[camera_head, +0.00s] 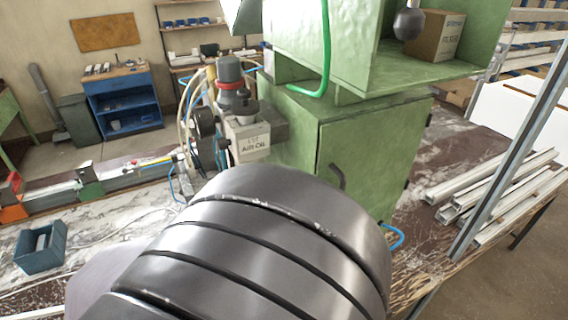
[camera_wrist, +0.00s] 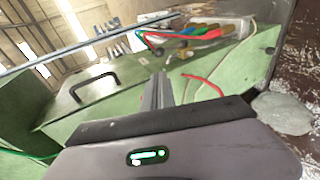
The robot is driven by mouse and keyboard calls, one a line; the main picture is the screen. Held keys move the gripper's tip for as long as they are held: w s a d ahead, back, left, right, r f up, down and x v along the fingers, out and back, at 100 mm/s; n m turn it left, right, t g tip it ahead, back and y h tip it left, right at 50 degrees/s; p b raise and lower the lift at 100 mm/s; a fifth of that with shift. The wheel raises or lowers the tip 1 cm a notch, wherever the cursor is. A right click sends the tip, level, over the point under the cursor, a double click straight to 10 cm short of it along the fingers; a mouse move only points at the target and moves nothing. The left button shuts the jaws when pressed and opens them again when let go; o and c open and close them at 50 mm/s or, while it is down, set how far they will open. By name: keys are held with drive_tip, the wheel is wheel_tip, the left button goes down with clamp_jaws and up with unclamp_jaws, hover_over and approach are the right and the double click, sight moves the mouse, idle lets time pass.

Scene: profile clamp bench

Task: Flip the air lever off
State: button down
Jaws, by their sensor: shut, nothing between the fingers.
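In the head view an air unit (camera_head: 247,138) with an "AIR OIL" label and a dark grey cap stands against the left side of the green cabinet (camera_head: 365,150). In the head view my own grey arm fills the lower middle and hides the gripper and part of the bench.
A green hose (camera_head: 325,50) hangs by the cabinet. Metal profiles (camera_head: 490,185) lie on the right, and a blue-grey bin (camera_head: 41,246) sits at left. In the wrist view a black handle (camera_wrist: 95,80) and a red hose (camera_wrist: 204,82) are near the fingers.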

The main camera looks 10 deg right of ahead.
drive_tip(key=s+x, duration=0.1)
drive_tip(key=x, duration=1.2)
drive_tip(key=shift+d+p, duration=0.3)
drive_tip(key=shift+d, duration=0.15)
drive_tip(key=shift+w, duration=0.2)
